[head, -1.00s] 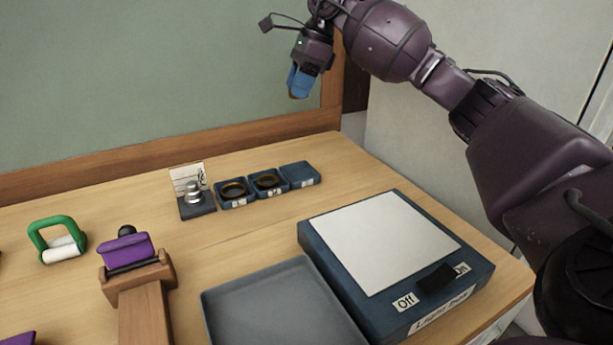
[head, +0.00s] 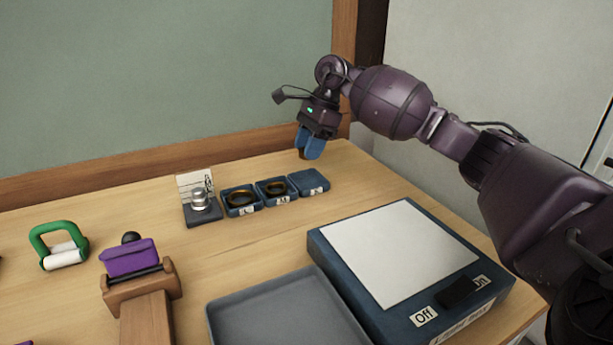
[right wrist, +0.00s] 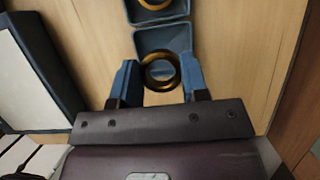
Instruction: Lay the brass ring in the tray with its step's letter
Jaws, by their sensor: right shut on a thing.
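In the right wrist view the brass ring (right wrist: 160,72) sits between the two blue fingertips, in front of the empty blue tray (right wrist: 163,38). In the head view this tray (head: 311,188) is the right one of a row of three; its label is too small to read. The middle tray (head: 277,191) and the left tray (head: 241,202) each hold a dark brass ring. My left gripper is not in view.
A small stand with a card and silver part (head: 198,203) is left of the trays. A light box (head: 400,250) with an Off/On switch and a grey tray (head: 285,310) lie in front. A green-handled roller (head: 60,248) and a purple block on a wooden stand (head: 130,258) are at left.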

